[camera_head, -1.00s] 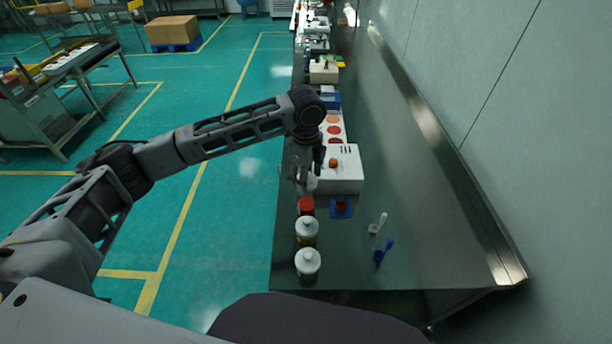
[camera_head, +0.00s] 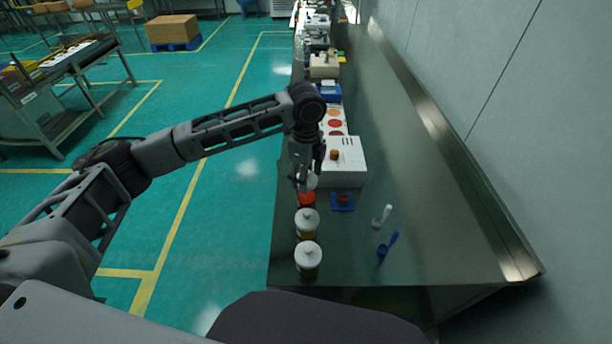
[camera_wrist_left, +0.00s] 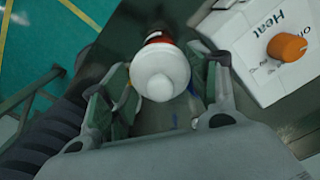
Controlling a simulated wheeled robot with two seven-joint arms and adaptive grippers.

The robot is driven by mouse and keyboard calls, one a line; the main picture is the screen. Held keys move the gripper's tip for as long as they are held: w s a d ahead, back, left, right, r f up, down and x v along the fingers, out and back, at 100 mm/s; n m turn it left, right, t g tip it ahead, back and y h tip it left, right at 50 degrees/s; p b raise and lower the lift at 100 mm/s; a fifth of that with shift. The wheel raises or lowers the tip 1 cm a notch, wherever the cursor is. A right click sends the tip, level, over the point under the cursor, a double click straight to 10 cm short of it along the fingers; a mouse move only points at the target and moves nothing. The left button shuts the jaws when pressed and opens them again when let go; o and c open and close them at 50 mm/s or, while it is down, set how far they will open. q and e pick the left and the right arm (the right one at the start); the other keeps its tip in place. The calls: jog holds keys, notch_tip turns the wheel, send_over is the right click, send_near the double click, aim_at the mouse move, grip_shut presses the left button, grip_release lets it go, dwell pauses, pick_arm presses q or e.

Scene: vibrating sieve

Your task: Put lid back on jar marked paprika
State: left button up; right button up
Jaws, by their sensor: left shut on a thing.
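My left gripper (camera_head: 303,184) points down at the near-left edge of the metal bench. It is shut on a white lid (camera_wrist_left: 160,73), which also shows beside the fingers in the head view (camera_head: 313,181). A jar with red contents (camera_head: 306,200) stands just in front of the gripper, with no lid seen on it. In the left wrist view its red part (camera_wrist_left: 158,40) shows behind the lid and is partly hidden by it. I cannot tell whether lid and jar touch. No label is readable. My right gripper is not in view.
Two jars with white lids stand nearer, one (camera_head: 307,223) behind the other (camera_head: 308,258). A white heater box (camera_head: 345,165) with an orange knob is close on the right. A blue item with red on it (camera_head: 342,201) and two scoops (camera_head: 387,245) lie to the right.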

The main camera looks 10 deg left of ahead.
pick_arm(q)
jog(key=shift+f, duration=1.5)
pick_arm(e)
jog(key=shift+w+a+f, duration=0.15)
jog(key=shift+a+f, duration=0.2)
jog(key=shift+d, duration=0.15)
